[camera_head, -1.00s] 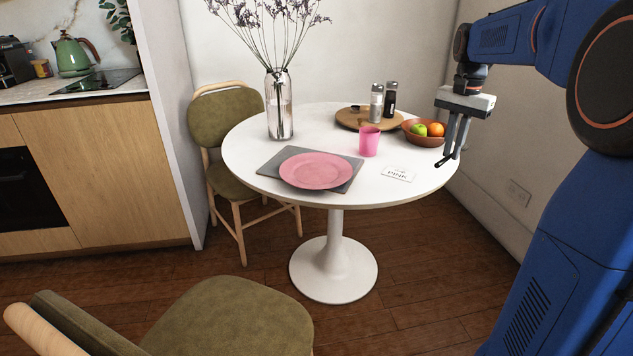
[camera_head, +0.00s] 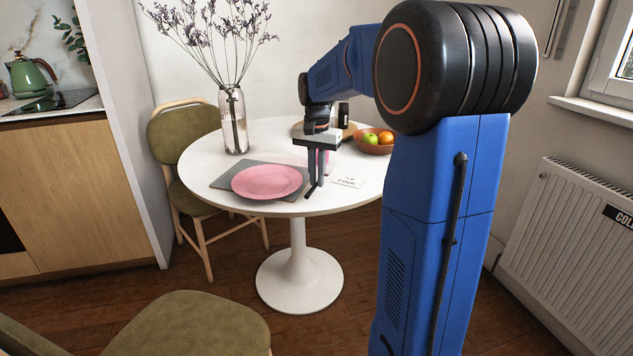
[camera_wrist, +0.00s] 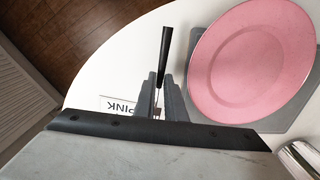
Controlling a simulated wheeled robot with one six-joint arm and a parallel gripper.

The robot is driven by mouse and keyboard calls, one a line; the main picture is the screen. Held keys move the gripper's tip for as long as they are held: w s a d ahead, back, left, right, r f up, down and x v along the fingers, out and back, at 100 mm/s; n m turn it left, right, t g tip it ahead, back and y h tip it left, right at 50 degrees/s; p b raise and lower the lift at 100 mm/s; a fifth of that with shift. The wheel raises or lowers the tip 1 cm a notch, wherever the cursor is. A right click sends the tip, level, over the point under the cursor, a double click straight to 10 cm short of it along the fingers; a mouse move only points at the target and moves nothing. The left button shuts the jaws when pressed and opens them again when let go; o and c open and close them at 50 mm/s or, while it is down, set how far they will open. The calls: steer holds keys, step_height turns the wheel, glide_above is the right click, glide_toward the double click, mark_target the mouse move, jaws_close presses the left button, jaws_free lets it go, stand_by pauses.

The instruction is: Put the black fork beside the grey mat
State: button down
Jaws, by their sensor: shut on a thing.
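My gripper (camera_head: 314,186) is shut on the black fork (camera_head: 311,192), over the front right part of the white table, just right of the grey mat (camera_head: 221,182). In the wrist view the fork's dark handle (camera_wrist: 165,52) sticks out beyond my fingertips (camera_wrist: 160,82); its other end is mostly hidden between the fingers. The grey mat also shows in the wrist view (camera_wrist: 301,122), under a pink plate (camera_wrist: 250,60), to the right of the fork. I cannot tell whether the fork touches the table.
A small card (camera_head: 349,183) lies right of my gripper. A pink cup (camera_head: 325,160) is partly hidden behind it. A fruit bowl (camera_head: 372,148) and a glass vase (camera_head: 233,120) stand farther back. A chair (camera_head: 190,318) is in the foreground.

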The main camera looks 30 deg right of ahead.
steer(key=shift+f, duration=0.8)
steer(key=shift+d+f, duration=0.1)
steer(key=shift+f, duration=0.05)
steer(key=c, duration=1.8)
jaws_free()
step_height(320, 180, up, 12)
steer(key=s+a+n+t, duration=0.1)
steer(key=s+a+n, duration=0.1)
steer(key=s+a, duration=0.4)
steer(key=s+a+f+n+t, duration=0.1)
steer(key=s+a+f+n, duration=0.2)
steer(key=s, duration=0.5)
steer(key=s+a+f+n+t, duration=0.1)
steer(key=s+a+f+n, duration=0.2)
steer(key=s+f, duration=0.3)
steer(key=s+a+f+n+t, duration=0.1)
steer(key=s+a+f, duration=0.3)
steer(key=s, duration=0.6)
steer(key=shift+s+f+n+t, duration=0.15)
steer(key=shift+f+n+t, duration=0.25)
steer(key=shift+f+n, duration=0.45)
steer(key=shift+r, duration=0.15)
